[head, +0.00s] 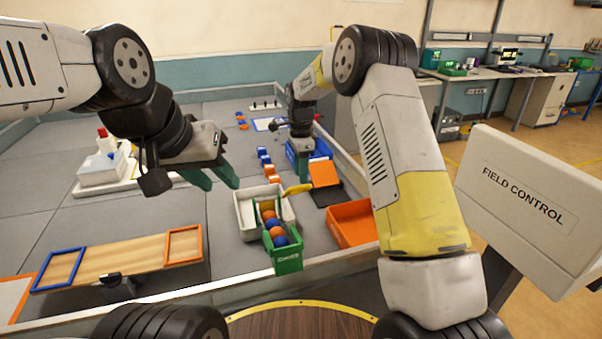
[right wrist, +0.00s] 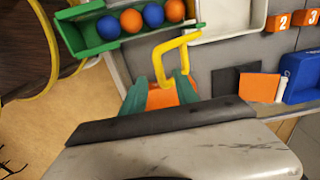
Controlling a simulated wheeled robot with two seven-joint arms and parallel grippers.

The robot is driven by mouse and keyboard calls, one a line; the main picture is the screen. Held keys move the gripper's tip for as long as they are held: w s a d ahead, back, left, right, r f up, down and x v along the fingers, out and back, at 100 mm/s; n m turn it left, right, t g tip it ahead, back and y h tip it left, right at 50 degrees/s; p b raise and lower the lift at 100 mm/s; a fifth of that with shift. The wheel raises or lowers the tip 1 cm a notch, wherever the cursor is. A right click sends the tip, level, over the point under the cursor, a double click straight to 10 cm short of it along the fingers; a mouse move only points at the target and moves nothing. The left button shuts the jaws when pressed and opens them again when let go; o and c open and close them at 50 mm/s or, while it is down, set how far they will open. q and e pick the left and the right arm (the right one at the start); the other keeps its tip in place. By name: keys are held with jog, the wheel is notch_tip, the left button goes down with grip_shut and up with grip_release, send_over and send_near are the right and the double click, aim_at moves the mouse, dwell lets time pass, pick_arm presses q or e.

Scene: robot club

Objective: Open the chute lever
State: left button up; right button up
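The green chute (head: 285,259) holds a row of orange and blue balls and stands at the front of the field. Its yellow lever (head: 298,189) sticks out to the right at the far end. In the right wrist view the lever (right wrist: 160,50) is a bent yellow handle beside the chute (right wrist: 88,37). My right gripper (head: 303,179) is above the lever's outer end; in the right wrist view its green fingers (right wrist: 160,77) are apart, with the lever's end near the gap. Contact cannot be told. My left gripper (head: 217,180) is open and empty, left of the chute.
A white tray (head: 243,215) adjoins the chute. An orange bin (head: 352,226) lies to the right, a blue bin (head: 320,147) behind. A wooden board (head: 125,258) is at front left. The FIELD CONTROL panel (head: 525,200) stands at right.

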jog(key=shift+f, duration=1.9)
grip_shut()
